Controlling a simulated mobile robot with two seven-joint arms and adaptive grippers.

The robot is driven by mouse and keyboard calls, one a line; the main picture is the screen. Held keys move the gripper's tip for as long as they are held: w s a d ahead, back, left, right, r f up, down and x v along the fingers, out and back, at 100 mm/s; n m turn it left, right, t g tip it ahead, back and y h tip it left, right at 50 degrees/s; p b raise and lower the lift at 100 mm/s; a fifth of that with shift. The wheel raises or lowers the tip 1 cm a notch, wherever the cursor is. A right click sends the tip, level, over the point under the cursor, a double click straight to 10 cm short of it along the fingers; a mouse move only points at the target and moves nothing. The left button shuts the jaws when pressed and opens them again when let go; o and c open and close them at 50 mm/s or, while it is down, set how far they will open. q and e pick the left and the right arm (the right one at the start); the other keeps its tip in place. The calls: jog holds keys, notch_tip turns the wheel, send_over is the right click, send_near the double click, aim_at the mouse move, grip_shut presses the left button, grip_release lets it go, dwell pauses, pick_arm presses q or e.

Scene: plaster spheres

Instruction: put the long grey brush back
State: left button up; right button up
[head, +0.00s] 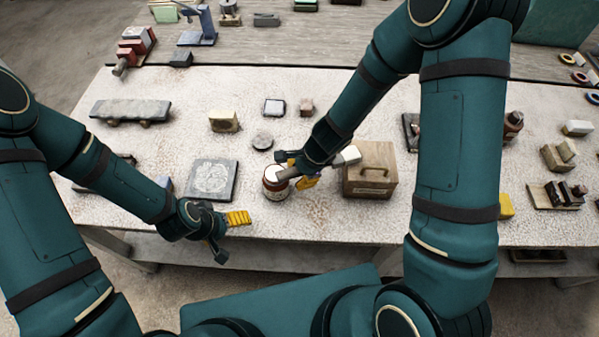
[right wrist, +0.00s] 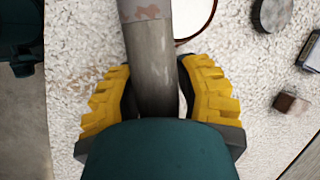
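The long grey brush (head: 289,173) is in my right gripper (head: 304,174). In the right wrist view the grey shaft (right wrist: 152,70) runs between the yellow fingers of the right gripper (right wrist: 157,82), which close on it from both sides. A white end shows on the other side of the gripper. My left gripper (head: 229,235) is empty, its fingers spread, over the table's front edge.
A wooden box with a handle (head: 370,171) stands right of the jar. A dark square slab with a pale pattern (head: 212,180) lies to its left, and a grey disc (head: 262,139) behind it. The table (head: 300,222) is bare along its front edge near the jar.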

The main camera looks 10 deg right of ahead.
pick_arm(q)
jog(key=shift+r, duration=0.1)
pick_arm(e)
jog(key=shift+r, duration=0.15)
